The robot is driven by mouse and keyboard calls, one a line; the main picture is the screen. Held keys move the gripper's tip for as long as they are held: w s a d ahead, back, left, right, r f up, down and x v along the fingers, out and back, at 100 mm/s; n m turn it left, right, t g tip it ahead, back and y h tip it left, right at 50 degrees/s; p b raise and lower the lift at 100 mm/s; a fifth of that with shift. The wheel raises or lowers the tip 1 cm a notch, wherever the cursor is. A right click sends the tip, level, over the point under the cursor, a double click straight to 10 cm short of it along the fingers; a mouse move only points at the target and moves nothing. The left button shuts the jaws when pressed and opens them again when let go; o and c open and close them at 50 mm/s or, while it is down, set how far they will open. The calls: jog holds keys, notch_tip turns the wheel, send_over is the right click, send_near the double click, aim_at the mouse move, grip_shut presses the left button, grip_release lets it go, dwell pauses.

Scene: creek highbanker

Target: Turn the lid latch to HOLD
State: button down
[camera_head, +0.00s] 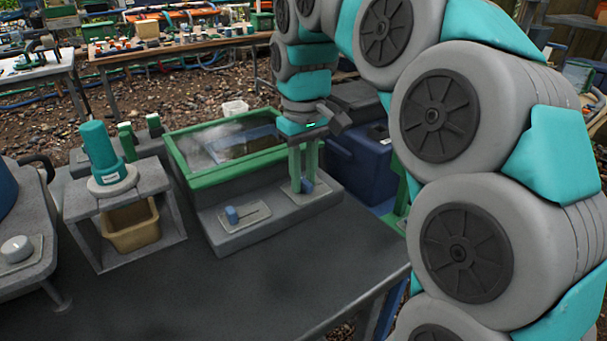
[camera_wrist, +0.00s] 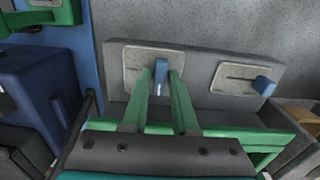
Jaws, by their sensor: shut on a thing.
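A green-rimmed box with a clear lid (camera_head: 222,142) stands on the dark table, with a grey front ledge. A blue latch knob (camera_head: 307,186) sits on a pale plate at the ledge's right part. My gripper (camera_head: 303,188) reaches down to it with green fingers. In the wrist view my gripper (camera_wrist: 162,78) is shut on this blue knob (camera_wrist: 160,68), one finger on each side. A second blue knob (camera_head: 232,215) sits at the left end of a slot on another plate; it also shows in the wrist view (camera_wrist: 264,86). Any plate lettering is too small to read.
A teal-topped cylinder (camera_head: 103,153) stands on a grey stand left of the box, over a tan bin (camera_head: 131,226). A blue cooler-like box (camera_head: 359,168) is right of the ledge. The front of the dark table (camera_head: 250,285) is clear.

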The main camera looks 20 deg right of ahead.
aim_at(304, 180)
jog(key=shift+r, duration=0.1)
jog(key=c, duration=1)
grip_release()
jog(key=shift+o, duration=0.2)
jog(key=shift+r, duration=3.85)
jog(key=shift+s, duration=0.1)
